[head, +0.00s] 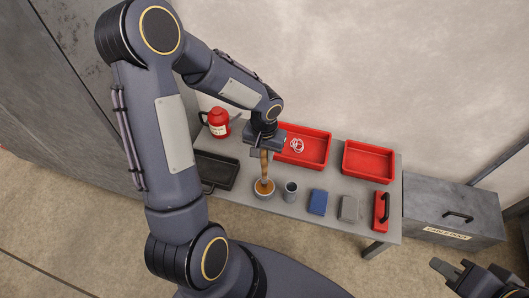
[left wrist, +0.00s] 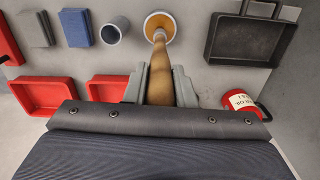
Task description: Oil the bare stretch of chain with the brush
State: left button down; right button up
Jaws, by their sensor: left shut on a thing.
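My left gripper (head: 264,147) is shut on the wooden handle of the brush (head: 264,165). The handle also shows between the fingers in the left wrist view (left wrist: 159,80). The brush points down, its lower end at a small round pot (head: 263,194) with amber contents, also seen in the left wrist view (left wrist: 173,24). The bristles are hidden, and I cannot tell how deep they sit. My right gripper (head: 450,273) is at the lower right, away from the bench; its jaw opening is unclear. I cannot make out a bare stretch of chain.
On the grey bench (head: 240,150) are a red tray (head: 318,160) with a pale looped item (head: 297,146), another red tray (head: 368,176), a black pan (head: 213,184), a red can (head: 218,124), a grey cup (head: 290,190), a blue block (head: 317,202), a grey block (head: 349,209) and a red-and-black handled item (head: 381,211).

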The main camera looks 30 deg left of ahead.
pick_arm(q)
jog(key=shift+r+p, duration=1.9)
jog(key=shift+r, duration=1)
